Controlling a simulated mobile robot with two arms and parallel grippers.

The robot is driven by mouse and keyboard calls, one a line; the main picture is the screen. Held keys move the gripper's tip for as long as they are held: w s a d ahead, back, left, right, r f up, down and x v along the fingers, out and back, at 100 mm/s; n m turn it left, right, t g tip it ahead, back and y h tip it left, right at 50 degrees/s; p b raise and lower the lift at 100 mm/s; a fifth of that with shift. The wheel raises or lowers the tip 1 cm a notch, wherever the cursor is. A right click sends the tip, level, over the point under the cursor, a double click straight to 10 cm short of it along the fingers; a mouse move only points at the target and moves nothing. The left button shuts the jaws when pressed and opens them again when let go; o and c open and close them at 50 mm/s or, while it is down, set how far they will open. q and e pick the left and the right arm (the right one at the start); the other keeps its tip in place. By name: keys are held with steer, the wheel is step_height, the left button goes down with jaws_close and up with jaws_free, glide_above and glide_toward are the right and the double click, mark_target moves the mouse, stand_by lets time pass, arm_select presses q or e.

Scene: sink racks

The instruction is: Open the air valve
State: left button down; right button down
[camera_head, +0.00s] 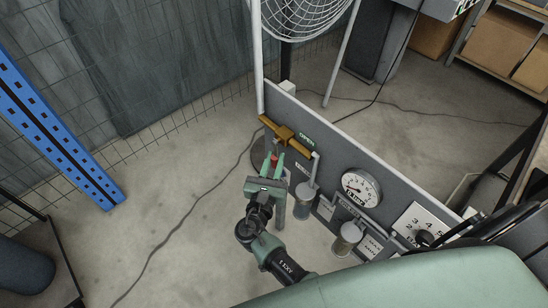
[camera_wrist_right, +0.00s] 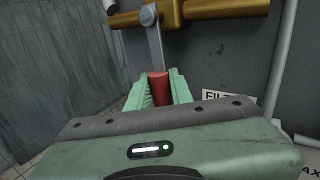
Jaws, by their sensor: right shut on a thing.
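The air valve is a brass body (camera_head: 284,133) on a pipe along the upper left of the grey panel (camera_head: 330,160); it also shows at the top of the right wrist view (camera_wrist_right: 205,11). Its grey metal lever (camera_wrist_right: 156,48) hangs down from the body, across the line of the pipe. A red grip (camera_wrist_right: 159,88) covers the lever's end. My right gripper (camera_head: 273,162) is shut on this red grip, with one pale green finger on each side. The gripper partly hides the grip. A green "OPEN" label (camera_head: 307,140) is on the panel right of the valve. My left gripper is not in view.
Filter bowls (camera_head: 346,240) and a round pressure gauge (camera_head: 361,188) sit on the panel, right of my right gripper. A caged fan (camera_head: 300,12) stands behind the panel. A blue upright (camera_head: 60,125) stands at the left. The floor (camera_head: 190,200) between is clear except for a cable.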

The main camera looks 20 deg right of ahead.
steer(key=s+n+g+p, duration=0.1)
steer(key=p, duration=0.3)
steer(key=s+d+r+n+g+p, duration=0.1)
steer(key=n+p, duration=0.1)
steer(key=p, duration=0.3)
steer(key=s+n+g+p, duration=0.1)
steer(key=p, duration=0.4)
steer(key=shift+s+d+r+n+g+y, duration=0.25)
steer(key=shift+s+d+n+g+y, duration=0.05)
steer(key=shift+s+g+y, duration=0.1)
steer(key=c, duration=1.3)
jaws_free()
steer(key=shift+w+f, duration=0.1)
steer(key=shift+o, duration=0.2)
